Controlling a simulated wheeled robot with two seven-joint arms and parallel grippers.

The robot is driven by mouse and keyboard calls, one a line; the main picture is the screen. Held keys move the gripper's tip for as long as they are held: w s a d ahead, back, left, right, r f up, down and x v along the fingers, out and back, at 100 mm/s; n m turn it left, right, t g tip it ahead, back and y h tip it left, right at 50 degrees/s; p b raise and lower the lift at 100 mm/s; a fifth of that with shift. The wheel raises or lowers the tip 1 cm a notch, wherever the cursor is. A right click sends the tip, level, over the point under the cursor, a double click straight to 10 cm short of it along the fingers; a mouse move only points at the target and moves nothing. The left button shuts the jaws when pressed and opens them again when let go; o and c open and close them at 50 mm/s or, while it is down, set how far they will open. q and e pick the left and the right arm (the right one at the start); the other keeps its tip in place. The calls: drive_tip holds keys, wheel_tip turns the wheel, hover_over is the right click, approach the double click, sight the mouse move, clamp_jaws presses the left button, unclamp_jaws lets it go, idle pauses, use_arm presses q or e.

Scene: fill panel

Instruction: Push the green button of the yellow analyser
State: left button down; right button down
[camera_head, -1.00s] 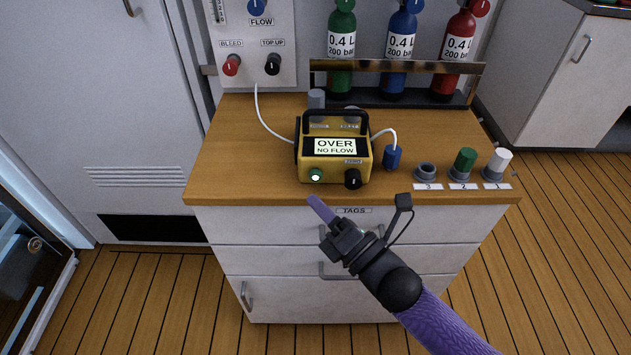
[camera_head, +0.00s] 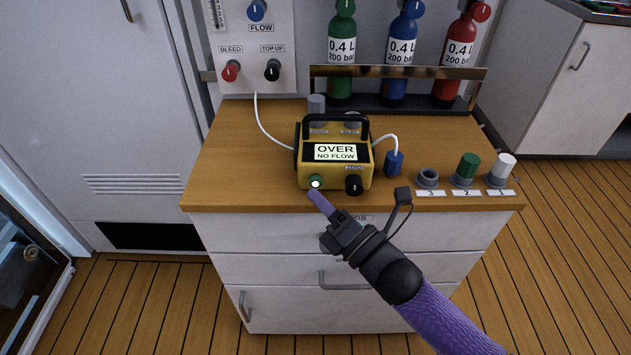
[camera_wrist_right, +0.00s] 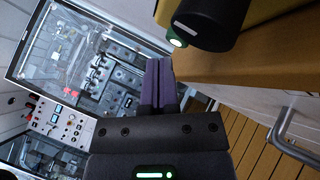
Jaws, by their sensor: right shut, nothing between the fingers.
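The yellow analyser (camera_head: 335,173) stands upright on the wooden counter near its front edge. Its display reads OVER, NO FLOW. The green button (camera_head: 315,183), lit at its centre, is at the lower left of its front face. A black knob (camera_head: 353,185) is to its right. My right gripper (camera_head: 318,199) is shut and empty, its purple fingertips just below and in front of the green button. I cannot tell whether they touch it. In the right wrist view the shut fingers (camera_wrist_right: 159,85) point forward, and the green button (camera_wrist_right: 177,42) shows just right of their tips. My left gripper is not in view.
A blue plug (camera_head: 393,163) on a white cable is right of the analyser. Green and white caps (camera_head: 467,166) stand in holders at the counter's right front. Gas bottles (camera_head: 400,50) stand behind a rail. Drawers (camera_head: 270,235) lie below the counter.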

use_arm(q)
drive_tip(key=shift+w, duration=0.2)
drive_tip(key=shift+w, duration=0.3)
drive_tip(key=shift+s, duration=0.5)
use_arm(e)
drive_tip(key=shift+w, duration=0.1)
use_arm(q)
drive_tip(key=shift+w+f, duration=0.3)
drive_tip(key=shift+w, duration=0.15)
use_arm(e)
drive_tip(key=shift+w, duration=0.35)
